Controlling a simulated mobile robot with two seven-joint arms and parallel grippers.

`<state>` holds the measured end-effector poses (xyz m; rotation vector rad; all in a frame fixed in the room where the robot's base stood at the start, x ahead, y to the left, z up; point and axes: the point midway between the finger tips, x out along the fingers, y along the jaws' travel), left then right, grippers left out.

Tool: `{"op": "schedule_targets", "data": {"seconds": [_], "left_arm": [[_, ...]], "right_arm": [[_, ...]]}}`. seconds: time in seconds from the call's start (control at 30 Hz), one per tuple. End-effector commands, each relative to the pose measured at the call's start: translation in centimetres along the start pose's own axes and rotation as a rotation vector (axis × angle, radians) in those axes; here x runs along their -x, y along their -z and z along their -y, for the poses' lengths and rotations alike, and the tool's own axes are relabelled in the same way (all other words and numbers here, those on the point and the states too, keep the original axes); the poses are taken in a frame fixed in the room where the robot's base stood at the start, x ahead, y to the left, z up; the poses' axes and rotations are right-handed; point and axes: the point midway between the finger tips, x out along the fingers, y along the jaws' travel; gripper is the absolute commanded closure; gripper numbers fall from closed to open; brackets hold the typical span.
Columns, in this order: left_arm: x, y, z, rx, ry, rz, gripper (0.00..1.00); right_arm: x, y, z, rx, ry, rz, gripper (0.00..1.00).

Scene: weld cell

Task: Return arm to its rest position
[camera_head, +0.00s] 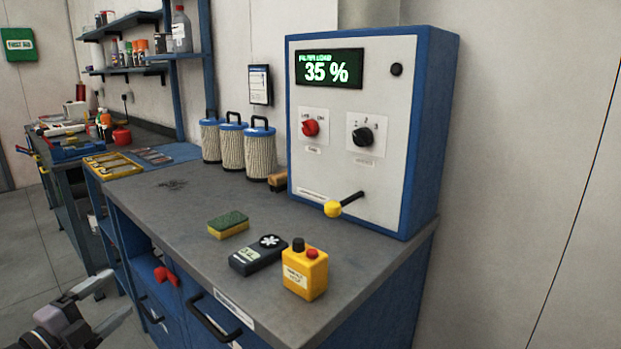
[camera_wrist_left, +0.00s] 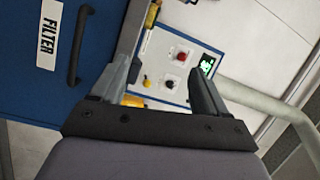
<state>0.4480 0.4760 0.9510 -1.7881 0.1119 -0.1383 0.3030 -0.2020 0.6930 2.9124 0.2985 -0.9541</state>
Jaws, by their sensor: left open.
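My left gripper (camera_head: 98,304) is at the lower left of the head view, in front of the blue cabinet and below the bench top. Its two fingers are apart with nothing between them. In the left wrist view my left gripper (camera_wrist_left: 160,85) also shows open, with the control box (camera_wrist_left: 178,70) far behind the gap between the fingers. My right gripper is in neither view.
The grey workbench (camera_head: 160,215) carries a sponge (camera_head: 228,225), a dark handheld meter (camera_head: 258,255), a yellow button box (camera_head: 305,270), several filter cartridges (camera_head: 260,152) and the control box (camera_head: 350,120) reading 35 %. A drawer handle (camera_head: 212,318) sticks out. The floor (camera_head: 30,240) at left is clear.

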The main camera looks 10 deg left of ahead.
Motion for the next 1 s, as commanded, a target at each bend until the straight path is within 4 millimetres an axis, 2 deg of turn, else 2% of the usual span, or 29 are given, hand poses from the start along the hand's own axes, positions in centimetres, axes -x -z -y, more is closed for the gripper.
{"op": "schedule_targets", "data": {"seconds": [0.03,0.17,0.2,0.27,0.3,0.4,0.5,0.63,0.73,1.0], "left_arm": [[1.0,0.7,-3.5,0.128,-0.032,0.053,0.25],[3.5,3.5,-12.0,0.441,-0.124,0.192,0.25],[4.3,4.9,-14.4,0.535,-0.158,0.233,0.25],[5.7,7.4,-18.0,0.678,-0.209,0.294,0.25],[6.5,9.2,-20.2,0.770,-0.247,0.334,0.25],[8.4,14.2,-24.4,0.976,-0.336,0.417,0.25],[9.8,18.6,-27.0,1.129,-0.410,0.473,0.25],[10.8,22.3,-28.7,1.247,-0.473,0.513,0.25],[11.1,23.4,-29.1,1.283,-0.494,0.526,0.25],[11.1,23.4,-29.1,1.283,-0.494,0.526,0.25]], "right_arm": [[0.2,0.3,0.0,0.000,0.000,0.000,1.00],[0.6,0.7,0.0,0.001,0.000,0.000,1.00],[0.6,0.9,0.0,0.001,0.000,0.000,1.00],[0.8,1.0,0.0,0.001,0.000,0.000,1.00],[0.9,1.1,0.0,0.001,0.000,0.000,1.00],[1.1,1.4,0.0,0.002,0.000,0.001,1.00],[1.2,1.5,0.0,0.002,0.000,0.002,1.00],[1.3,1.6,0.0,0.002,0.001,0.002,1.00],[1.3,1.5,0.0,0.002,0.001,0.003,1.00],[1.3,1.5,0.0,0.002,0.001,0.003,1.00]]}}
